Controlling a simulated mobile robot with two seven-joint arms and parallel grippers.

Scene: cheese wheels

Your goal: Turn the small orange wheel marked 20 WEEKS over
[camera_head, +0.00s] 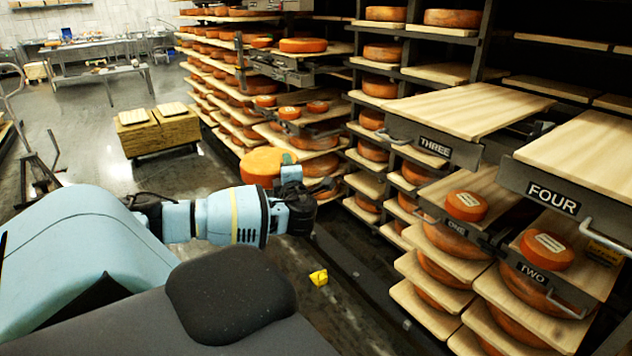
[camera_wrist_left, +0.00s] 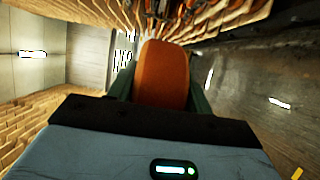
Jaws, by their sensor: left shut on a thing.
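My left gripper (camera_wrist_left: 160,88) is shut on an orange wheel (camera_wrist_left: 161,75), which stands up between its two dark green fingers in the left wrist view. No label shows on the side I see, so I cannot read 20 WEEKS on it. In the head view my left gripper (camera_head: 291,178) is near the middle, out over the aisle. An orange wheel (camera_head: 260,166) shows right beside its fingers there; I cannot tell whether it is the held one or lies behind. My right gripper is not in view.
Small labelled wheels lie on boards ONE (camera_head: 466,206) and TWO (camera_head: 546,250); their labels are unreadable. Boards THREE (camera_head: 470,108) and FOUR (camera_head: 580,150) jut out bare. Racks of wheels line the right. A yellow object (camera_head: 319,277) is on the floor. A wooden stack (camera_head: 160,132) stands at left.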

